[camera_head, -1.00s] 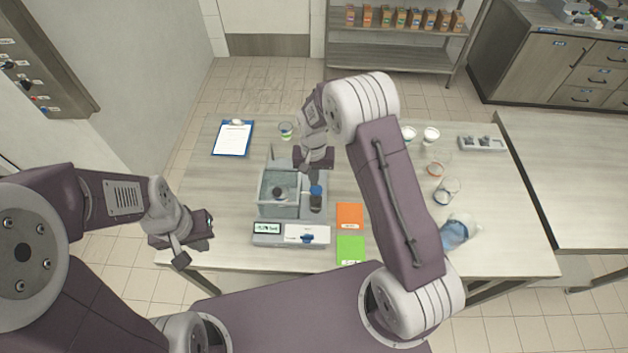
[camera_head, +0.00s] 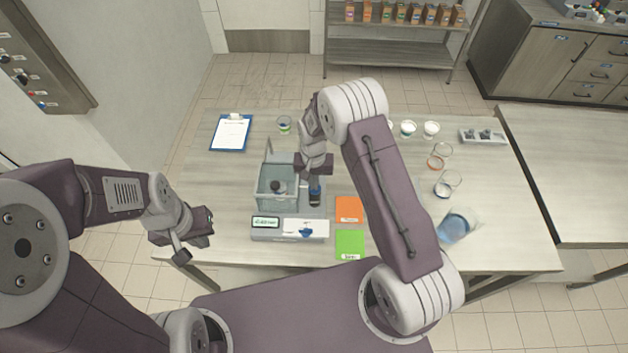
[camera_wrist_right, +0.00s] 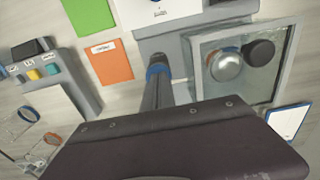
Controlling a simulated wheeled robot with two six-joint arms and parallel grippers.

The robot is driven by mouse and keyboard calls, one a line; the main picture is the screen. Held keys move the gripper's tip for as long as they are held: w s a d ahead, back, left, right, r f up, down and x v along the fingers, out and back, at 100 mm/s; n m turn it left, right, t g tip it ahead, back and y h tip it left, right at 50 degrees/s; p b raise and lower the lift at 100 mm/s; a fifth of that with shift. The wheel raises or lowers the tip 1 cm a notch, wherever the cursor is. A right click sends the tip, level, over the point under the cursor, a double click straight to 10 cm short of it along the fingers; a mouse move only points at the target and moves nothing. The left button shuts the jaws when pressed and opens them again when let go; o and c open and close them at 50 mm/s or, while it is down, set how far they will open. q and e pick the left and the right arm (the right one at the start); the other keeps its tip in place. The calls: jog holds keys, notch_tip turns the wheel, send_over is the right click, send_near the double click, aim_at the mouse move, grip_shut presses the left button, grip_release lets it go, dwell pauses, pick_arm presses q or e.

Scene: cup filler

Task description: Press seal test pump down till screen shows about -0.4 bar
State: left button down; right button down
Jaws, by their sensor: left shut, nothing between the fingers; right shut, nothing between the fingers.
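The seal test station has a clear chamber (camera_head: 275,200) with its lid raised at the back, and a pump (camera_head: 315,196) with a blue top at its right side. The screen (camera_head: 265,221) on the front panel is lit green; its figures are too small to read. My right gripper (camera_head: 314,176) is shut and empty, pointing down at the pump top. In the right wrist view its fingertips (camera_wrist_right: 157,80) overlap the pump's blue ring (camera_wrist_right: 157,69) and appear to touch it. My left gripper (camera_head: 203,222) is shut and empty, left of the station.
An orange card (camera_head: 348,209) and a green card (camera_head: 350,244) lie right of the station. A clipboard (camera_head: 231,132) lies at the back left. The table's left part is clear.

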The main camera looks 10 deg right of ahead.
jog(key=shift+s+f, duration=0.15)
jog(key=shift+s, duration=0.15)
pick_arm(q)
jog(key=shift+r, duration=0.1)
pick_arm(e)
jog(key=shift+w, duration=0.1)
